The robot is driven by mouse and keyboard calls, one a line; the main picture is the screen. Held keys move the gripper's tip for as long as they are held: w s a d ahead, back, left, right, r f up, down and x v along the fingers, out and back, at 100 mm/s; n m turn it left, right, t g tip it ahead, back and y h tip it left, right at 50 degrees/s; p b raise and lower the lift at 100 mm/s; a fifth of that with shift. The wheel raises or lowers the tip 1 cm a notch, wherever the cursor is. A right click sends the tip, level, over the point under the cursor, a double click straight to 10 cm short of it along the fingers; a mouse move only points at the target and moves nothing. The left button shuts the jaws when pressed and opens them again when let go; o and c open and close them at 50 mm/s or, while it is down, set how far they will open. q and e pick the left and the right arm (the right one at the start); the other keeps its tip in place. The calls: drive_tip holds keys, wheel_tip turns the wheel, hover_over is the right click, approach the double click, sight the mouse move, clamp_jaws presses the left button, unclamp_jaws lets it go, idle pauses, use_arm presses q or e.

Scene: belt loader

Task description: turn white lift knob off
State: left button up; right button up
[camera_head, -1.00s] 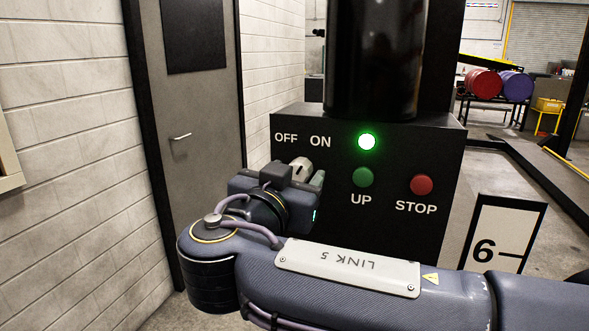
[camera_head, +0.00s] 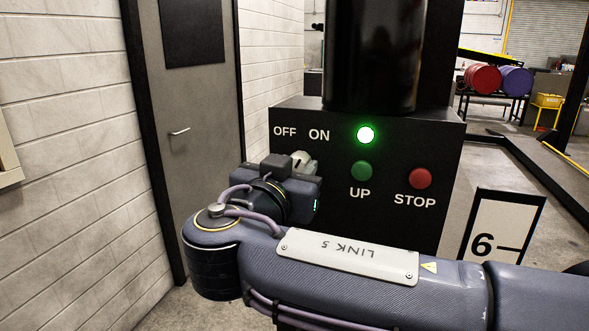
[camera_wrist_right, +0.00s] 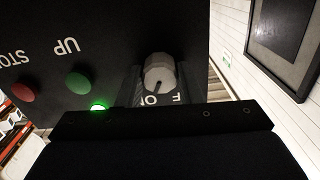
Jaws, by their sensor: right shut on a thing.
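The white lift knob (camera_head: 299,159) sits on the black control box (camera_head: 400,230) below the OFF and ON labels, partly covered by my right gripper in the head view. In the right wrist view the knob (camera_wrist_right: 159,70) shows upside down between the fingers, its dark mark pointing down toward the ON lettering, which is partly hidden. My right gripper (camera_head: 303,165) is shut on the knob. A round lamp (camera_head: 366,135) on the box is lit green. My left gripper is not in view.
The green UP button (camera_head: 361,171) and red STOP button (camera_head: 420,179) are right of the knob. A black column (camera_head: 375,60) rises above the box. A grey door (camera_head: 195,130) and white brick wall (camera_head: 60,160) stand at the left.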

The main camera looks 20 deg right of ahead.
drive_tip(key=shift+f+n+b, duration=0.1)
drive_tip(key=shift+n+b, duration=0.55)
drive_tip(key=shift+n, duration=0.55)
drive_tip(key=n, duration=0.2)
drive_tip(key=shift+n, duration=0.4)
drive_tip(key=n, duration=0.2)
drive_tip(key=shift+n, duration=2.1)
drive_tip(key=o, duration=1)
